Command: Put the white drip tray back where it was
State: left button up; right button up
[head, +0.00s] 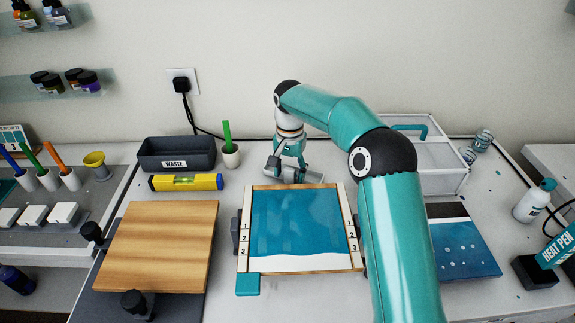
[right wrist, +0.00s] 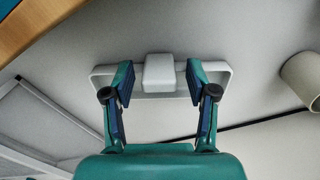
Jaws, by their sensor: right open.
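The white drip tray (right wrist: 105,82) shows in the right wrist view, a shallow pale tray with a raised block at its middle. In the head view it is a small greyish shape (head: 312,177) just behind the framed blue panel (head: 300,225), partly hidden by my right gripper. My right gripper (head: 289,165) is over the tray. In the right wrist view my right gripper (right wrist: 160,85) is open, with one finger on each side of the block and gaps beside it. I cannot tell whether the fingers touch the tray. My left gripper is not in view.
The green-marker cup (head: 230,155), yellow level (head: 186,182) and WASTE bin (head: 177,153) stand left of the gripper. A clear-sided case (head: 430,160) stands right, behind my arm. A wooden board (head: 160,240) lies front left; a blue panel (head: 465,250) lies right.

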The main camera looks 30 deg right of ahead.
aim_at(290, 169)
notch_tip(290, 169, up, 12)
jog(key=p, duration=0.1)
jog(key=shift+p, duration=0.4)
dwell(0.4)
